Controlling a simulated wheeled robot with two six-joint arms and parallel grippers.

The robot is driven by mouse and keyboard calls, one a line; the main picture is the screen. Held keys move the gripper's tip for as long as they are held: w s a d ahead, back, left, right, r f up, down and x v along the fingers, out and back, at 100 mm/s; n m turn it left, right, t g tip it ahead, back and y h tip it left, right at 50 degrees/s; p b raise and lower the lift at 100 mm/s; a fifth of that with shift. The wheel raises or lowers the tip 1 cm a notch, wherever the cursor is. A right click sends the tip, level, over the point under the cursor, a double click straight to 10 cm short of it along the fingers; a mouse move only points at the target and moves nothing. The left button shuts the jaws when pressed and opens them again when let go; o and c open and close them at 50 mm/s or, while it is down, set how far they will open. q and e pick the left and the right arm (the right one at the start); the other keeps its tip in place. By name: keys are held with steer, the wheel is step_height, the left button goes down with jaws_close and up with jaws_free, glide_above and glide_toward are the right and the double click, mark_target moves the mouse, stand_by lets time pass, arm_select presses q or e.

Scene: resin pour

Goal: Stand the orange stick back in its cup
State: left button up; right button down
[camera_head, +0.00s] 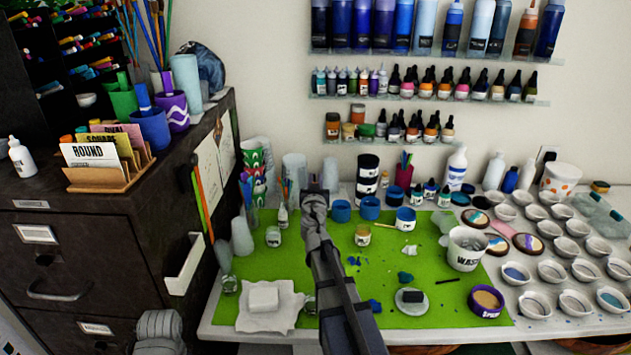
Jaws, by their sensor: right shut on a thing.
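My right gripper (316,199) is over the back part of the green mat, its arm reaching up from the bottom middle. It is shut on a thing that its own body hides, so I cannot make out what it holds. I cannot pick out a loose orange stick for certain. Clear cups with thin coloured sticks stand just left of the gripper, one close by (289,205) and one farther left (258,197). A dark red cup (403,176) with coloured sticks stands to its right, at the back. My left gripper is not in view.
Blue cups (341,212) and a small jar (362,236) stand right of the gripper. A white waste cup (465,249) and many small bowls (550,271) fill the right. A dark cabinet (110,240) blocks the left. The green mat (425,262) has bare patches.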

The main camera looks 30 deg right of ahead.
steer(key=shift+f, duration=0.15)
steer(key=c, duration=0.7)
jaws_free()
steer(key=shift+c, duration=0.2)
steer(key=v, duration=0.8)
steer(key=shift+w+d, duration=0.1)
stand_by(0.3)
